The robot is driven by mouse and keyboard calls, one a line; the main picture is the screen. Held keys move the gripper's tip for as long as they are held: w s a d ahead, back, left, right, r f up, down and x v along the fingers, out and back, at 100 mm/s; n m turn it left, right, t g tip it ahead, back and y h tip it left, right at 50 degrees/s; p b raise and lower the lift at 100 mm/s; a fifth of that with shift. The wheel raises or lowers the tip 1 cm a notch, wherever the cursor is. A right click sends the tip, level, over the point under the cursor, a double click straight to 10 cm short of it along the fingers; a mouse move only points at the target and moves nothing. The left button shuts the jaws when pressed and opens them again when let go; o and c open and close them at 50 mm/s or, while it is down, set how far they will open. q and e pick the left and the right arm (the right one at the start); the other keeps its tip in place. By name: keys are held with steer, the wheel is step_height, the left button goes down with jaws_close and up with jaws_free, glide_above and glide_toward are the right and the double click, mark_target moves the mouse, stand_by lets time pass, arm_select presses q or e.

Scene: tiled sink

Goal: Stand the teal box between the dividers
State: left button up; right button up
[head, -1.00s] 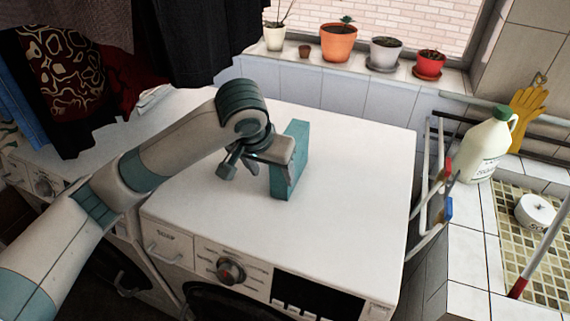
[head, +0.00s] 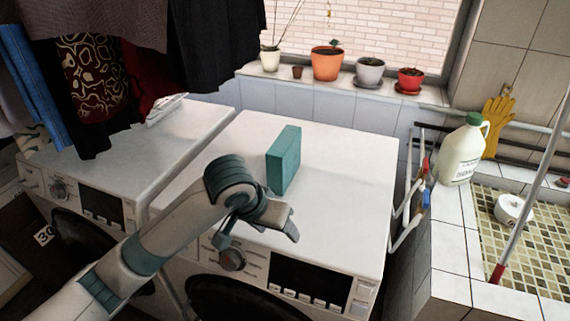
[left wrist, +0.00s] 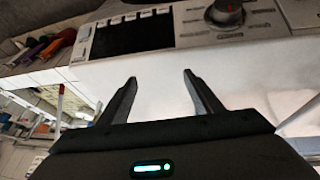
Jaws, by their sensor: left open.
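The teal box (head: 284,160) stands upright on the white top of the right-hand washing machine (head: 340,190), in the head view. My left gripper (head: 257,238) is over the front edge of that machine, nearer to me than the box and apart from it. In the left wrist view the left gripper (left wrist: 158,82) is open, with nothing between its two dark fingers. The teal box is not in the left wrist view. I cannot make out any dividers in these frames. My right gripper is not in view.
A white tube rack (head: 408,205) stands between the machine and the tiled sink (head: 530,245). A white jug (head: 462,150) stands on the sink's edge. Potted plants (head: 327,64) line the window sill. Clothes hang at upper left. The machine top around the box is clear.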

arm_select(q)
steer(key=s+a+f+n+h, duration=0.1)
steer(key=s+a+f, duration=0.2)
steer(key=s+f, duration=0.8)
steer(key=s+a+f+n+y, duration=0.2)
steer(key=s+a+f+y, duration=0.1)
steer(key=s+a+f, duration=1.25)
steer(key=s+a+f+g+y+b, duration=0.1)
steer(key=s+a+f+b, duration=0.15)
steer(key=f, duration=1.35)
steer(key=s+a+f+g+b, duration=0.15)
steer(key=s+f, duration=0.25)
steer(key=f, duration=1.2)
steer(key=s+a+f+b, duration=0.2)
steer(key=s+f+b, duration=0.2)
steer(key=s+f, duration=1.2)
step_height(320, 180, down, 2)
steer(key=shift+s+a+f, duration=0.1)
steer(key=shift+s+a, duration=0.2)
steer(key=shift+s, duration=0.1)
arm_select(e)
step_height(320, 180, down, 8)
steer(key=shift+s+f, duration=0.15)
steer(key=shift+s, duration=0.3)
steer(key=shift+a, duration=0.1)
